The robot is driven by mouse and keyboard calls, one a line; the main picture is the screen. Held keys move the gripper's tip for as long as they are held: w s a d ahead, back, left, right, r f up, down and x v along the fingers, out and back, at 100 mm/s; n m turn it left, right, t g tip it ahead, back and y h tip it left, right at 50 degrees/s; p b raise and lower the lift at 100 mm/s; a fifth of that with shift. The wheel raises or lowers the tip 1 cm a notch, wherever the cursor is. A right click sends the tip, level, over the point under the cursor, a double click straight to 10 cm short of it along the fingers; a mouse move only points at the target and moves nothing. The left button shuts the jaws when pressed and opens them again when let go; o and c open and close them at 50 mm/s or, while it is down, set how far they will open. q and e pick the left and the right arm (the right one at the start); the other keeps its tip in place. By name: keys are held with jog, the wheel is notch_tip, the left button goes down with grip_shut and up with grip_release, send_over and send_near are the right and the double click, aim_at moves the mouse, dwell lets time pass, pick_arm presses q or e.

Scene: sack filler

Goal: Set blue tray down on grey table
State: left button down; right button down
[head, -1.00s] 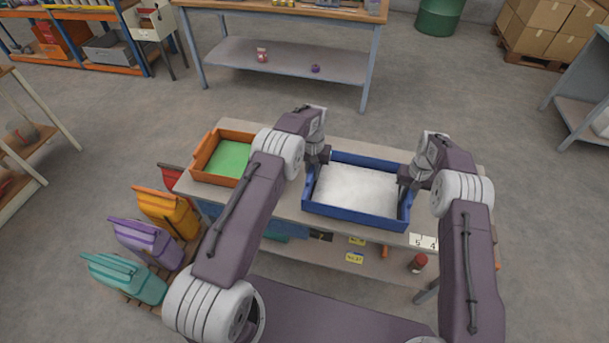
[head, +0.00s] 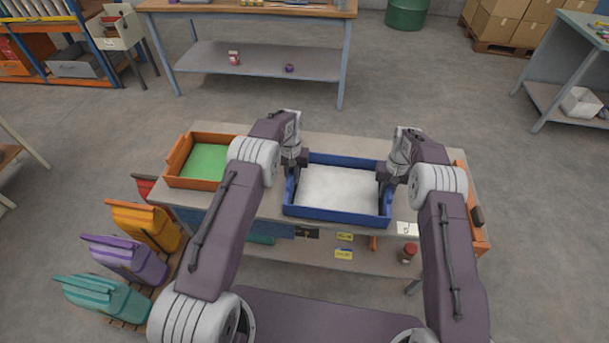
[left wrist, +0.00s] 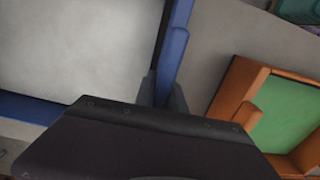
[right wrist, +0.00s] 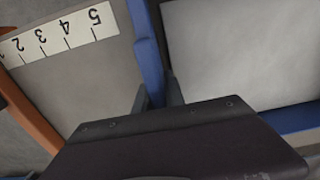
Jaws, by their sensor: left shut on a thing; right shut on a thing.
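The blue tray (head: 335,214) is full of white material and level, over the middle of the grey table (head: 345,143). I cannot tell whether its underside touches the tabletop. My left gripper (head: 291,172) is shut on its left wall. The left wrist view shows the fingers on either side of the blue wall (left wrist: 177,45). My right gripper (head: 386,178) is shut on the right wall, and the right wrist view shows that blue wall (right wrist: 148,55) between the fingers.
An orange tray with green contents (head: 203,160) stands at the table's left end. An orange-walled thing (head: 478,215) is at the right end. A numbered white strip (right wrist: 60,35) lies right of the blue tray.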

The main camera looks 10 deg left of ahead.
pick_arm(q)
jog(key=c, duration=1.7)
grip_release()
jog(key=shift+f, duration=0.4)
jog(key=shift+c, duration=0.2)
pick_arm(e)
jog(key=c, duration=1.8)
grip_release()
jog(key=shift+f, duration=0.4)
pick_arm(q)
jog(key=o, duration=0.4)
jog(key=shift+r, duration=0.1)
jog(key=shift+c, duration=0.2)
pick_arm(e)
jog(key=o, duration=0.4)
jog(key=shift+r, duration=0.1)
pick_arm(q)
notch_tip(320, 180, up, 12)
jog(key=shift+r, duration=0.1)
pick_arm(e)
notch_tip(320, 180, up, 12)
jog(key=shift+r, duration=0.1)
